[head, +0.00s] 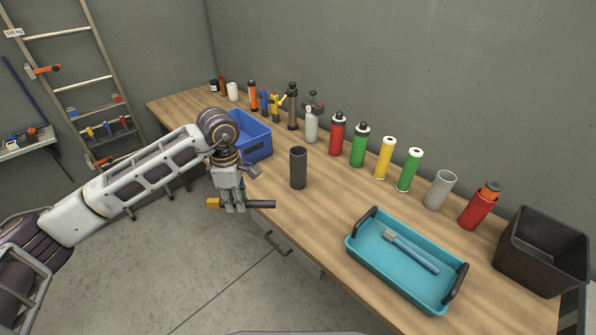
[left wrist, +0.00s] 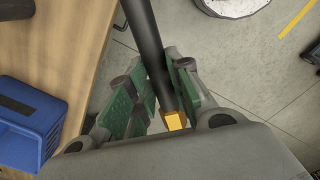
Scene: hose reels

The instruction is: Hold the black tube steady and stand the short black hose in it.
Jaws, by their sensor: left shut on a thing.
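The black tube (head: 298,168) stands upright and open-topped on the workbench, left of the teal tray. My left gripper (head: 234,207) is shut on the short black hose (head: 261,204), which has a yellow end piece (head: 212,203). In the head view the hose lies about level, just off the bench's front edge, its black end pointing right toward the area below the tube. In the left wrist view the hose (left wrist: 147,40) runs between the green finger pads, with the yellow end near the palm. The hose and tube are apart. My right gripper is not in view.
A blue bin (head: 252,138) stands behind the gripper. A teal tray (head: 405,262) with a blue-handled tool is at the front right, and a black bin (head: 545,250) at the far right. Several bottles and cylinders line the back. Bench surface around the tube is clear.

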